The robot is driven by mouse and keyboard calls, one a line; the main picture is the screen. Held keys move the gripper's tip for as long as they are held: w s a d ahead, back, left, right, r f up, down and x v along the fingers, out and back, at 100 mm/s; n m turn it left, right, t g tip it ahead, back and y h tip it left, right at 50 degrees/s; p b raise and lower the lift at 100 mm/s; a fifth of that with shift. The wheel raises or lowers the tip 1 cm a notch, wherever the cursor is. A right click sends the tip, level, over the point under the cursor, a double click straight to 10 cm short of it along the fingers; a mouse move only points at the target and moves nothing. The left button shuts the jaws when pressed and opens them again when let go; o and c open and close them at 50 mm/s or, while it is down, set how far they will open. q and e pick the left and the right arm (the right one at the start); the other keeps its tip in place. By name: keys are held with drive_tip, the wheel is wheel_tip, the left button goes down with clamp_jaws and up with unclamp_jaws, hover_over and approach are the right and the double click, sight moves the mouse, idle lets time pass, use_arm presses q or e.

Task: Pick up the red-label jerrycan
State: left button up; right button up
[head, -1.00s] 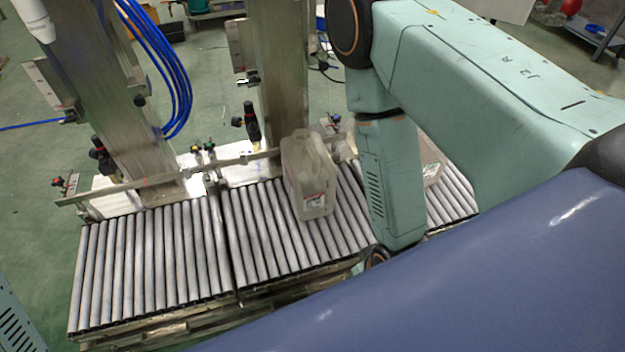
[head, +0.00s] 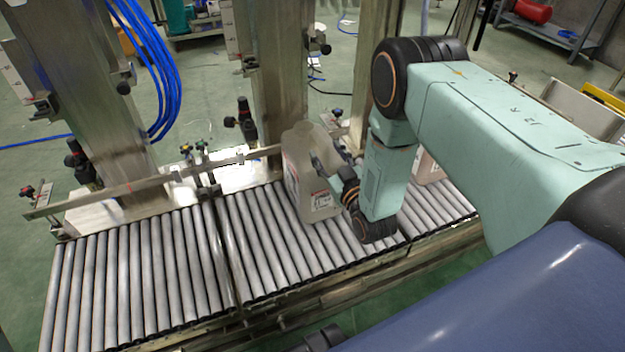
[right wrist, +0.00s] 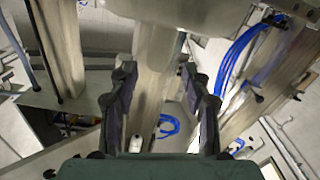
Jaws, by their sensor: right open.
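A translucent jerrycan (head: 299,165) with a red and white label low on its front stands upright on the roller conveyor (head: 135,275). My right gripper (head: 329,168) is at the can's right side in the head view, its dark fingers overlapping the can's edge; I cannot tell whether they touch it. In the right wrist view my right gripper (right wrist: 162,100) is open, with nothing clearly held between its fingers. I cannot make out the jerrycan surely in that view. My left gripper is not in view.
Another jerrycan (head: 428,168) stands farther right on the rollers, partly hidden by my right arm. A metal guide rail (head: 130,187) and steel posts (head: 280,75) stand behind the conveyor. The rollers left of the labelled can are clear.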

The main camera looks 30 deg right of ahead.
sight(317, 138)
drive_tip(key=w+b, duration=0.1)
drive_tip(key=w, duration=0.1)
drive_tip(key=w+b, duration=0.1)
drive_tip(key=w, duration=0.1)
drive_tip(key=w+d+b, duration=0.1)
drive_tip(key=w, duration=0.2)
drive_tip(key=shift+f, duration=0.2)
drive_tip(key=shift+w+a+r, duration=0.1)
drive_tip(key=shift+w+a, duration=0.05)
drive_tip(key=shift+w, duration=0.2)
drive_tip(key=shift+s+r, duration=0.1)
drive_tip(key=c, duration=0.4)
clamp_jaws()
